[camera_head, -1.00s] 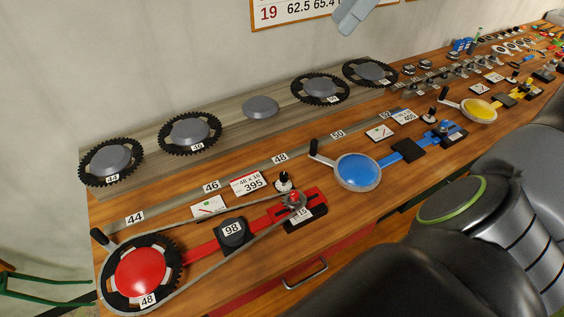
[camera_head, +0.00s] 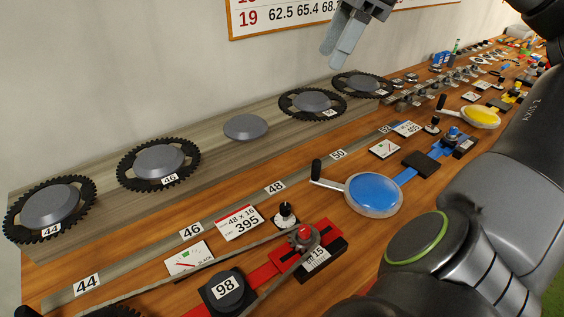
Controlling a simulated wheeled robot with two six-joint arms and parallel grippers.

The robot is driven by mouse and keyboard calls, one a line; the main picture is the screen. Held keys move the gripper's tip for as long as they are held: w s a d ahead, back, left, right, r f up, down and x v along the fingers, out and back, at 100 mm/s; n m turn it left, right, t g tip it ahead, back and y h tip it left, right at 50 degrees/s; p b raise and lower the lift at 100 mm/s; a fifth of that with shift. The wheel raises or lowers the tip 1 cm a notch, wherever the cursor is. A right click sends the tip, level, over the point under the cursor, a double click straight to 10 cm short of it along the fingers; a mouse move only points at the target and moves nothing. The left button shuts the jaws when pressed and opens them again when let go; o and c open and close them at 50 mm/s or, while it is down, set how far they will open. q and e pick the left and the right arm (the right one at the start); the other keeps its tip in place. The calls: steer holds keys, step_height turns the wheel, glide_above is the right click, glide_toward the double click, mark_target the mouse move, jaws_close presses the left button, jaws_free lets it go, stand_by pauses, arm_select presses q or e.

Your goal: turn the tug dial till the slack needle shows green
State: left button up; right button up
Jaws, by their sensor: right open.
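The slack gauge (camera_head: 188,259) is a white card with red and green marks, lying at the lower left of the head view. Its needle is too small to read. A small black knob on a white base (camera_head: 285,213), apparently the tug dial, stands to its right, beside the red slider (camera_head: 304,236). A grey chain runs past the gauge to the red slider. My right gripper (camera_head: 341,52) is open and empty, high at the top centre against the wall, well away from the knob and gauge. My left gripper is out of view.
A black block marked 98 (camera_head: 227,290) sits on the red bar. A blue disc with a crank (camera_head: 373,195) stands to the right. Toothed rings (camera_head: 158,162) line the back board (camera_head: 215,140). My dark arm covers the right side.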

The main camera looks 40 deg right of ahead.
step_height(320, 180, down, 17)
steer(key=b, duration=1.4)
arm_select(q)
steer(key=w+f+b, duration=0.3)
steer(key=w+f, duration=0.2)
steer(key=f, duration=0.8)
arm_select(e)
glide_toward(287, 206)
steer(key=p+x, duration=0.5)
steer(key=shift+w+a+f, duration=0.15)
steer(key=shift+a+f, duration=0.1)
steer(key=shift+f, duration=0.05)
steer(key=shift+a+f, duration=0.1)
steer(key=shift+f, duration=0.45)
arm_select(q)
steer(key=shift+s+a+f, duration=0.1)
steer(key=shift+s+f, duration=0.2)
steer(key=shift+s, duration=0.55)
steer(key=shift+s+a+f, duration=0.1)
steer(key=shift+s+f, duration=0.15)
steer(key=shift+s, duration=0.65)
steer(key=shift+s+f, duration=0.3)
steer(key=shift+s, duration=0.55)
arm_select(e)
steer(key=shift+x, duration=0.95)
steer(key=shift+w, duration=0.15)
steer(key=shift+c, duration=0.5)
